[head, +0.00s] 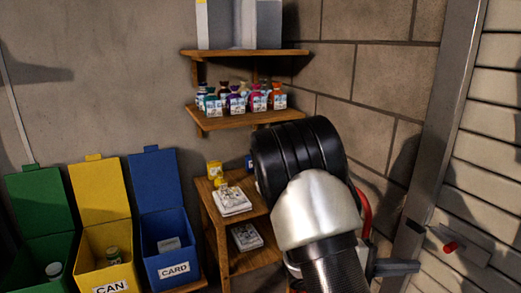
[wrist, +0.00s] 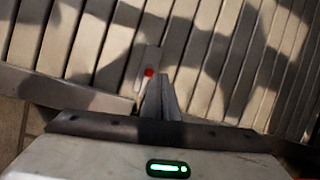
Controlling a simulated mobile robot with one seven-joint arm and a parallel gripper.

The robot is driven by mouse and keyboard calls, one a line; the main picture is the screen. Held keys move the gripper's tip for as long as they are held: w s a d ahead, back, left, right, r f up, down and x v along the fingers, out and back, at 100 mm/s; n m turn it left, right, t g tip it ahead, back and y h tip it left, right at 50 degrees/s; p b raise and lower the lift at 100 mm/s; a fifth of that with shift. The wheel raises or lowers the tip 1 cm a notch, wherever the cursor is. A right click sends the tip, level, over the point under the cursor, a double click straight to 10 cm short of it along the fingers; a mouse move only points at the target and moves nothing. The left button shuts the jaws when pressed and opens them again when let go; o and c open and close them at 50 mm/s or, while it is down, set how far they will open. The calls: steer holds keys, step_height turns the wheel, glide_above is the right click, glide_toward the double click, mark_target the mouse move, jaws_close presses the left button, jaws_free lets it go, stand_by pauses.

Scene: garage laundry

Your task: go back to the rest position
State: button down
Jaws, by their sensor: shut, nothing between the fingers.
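My gripper (wrist: 162,98) is shut and empty in the wrist view, its fingers pressed together in front of the slatted door. In the head view my arm reaches up across the lower right and hides part of the small wooden shelf unit. The gripper end (head: 400,267) shows only partly there, low beside the door frame, pointing right.
The slatted door (head: 490,140) with a red knob (head: 450,247) stands close at right. Wall shelves (head: 215,122) hold several bottles. Green, yellow (head: 108,270) and blue bins (head: 165,240) stand open at left. A wooden shelf unit (head: 212,225) bears paper stacks.

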steer(key=s+a+r+m+g+y, duration=0.2)
steer(key=s+a+r+m+y, duration=0.2)
steer(key=s+a+y, duration=0.55)
steer(key=s+a+r+n+t+y, duration=0.1)
steer(key=s+a+r+t+y, duration=0.1)
steer(key=a+r+t+y, duration=0.4)
steer(key=s+a+r+t+y, duration=0.2)
steer(key=a+r, duration=0.1)
steer(key=a, duration=0.4)
step_height(320, 180, up, 18)
steer(key=p, duration=1.8)
steer(key=shift+w+a, duration=0.2)
steer(key=shift+d+h, duration=0.15)
steer(key=shift+h, duration=0.1)
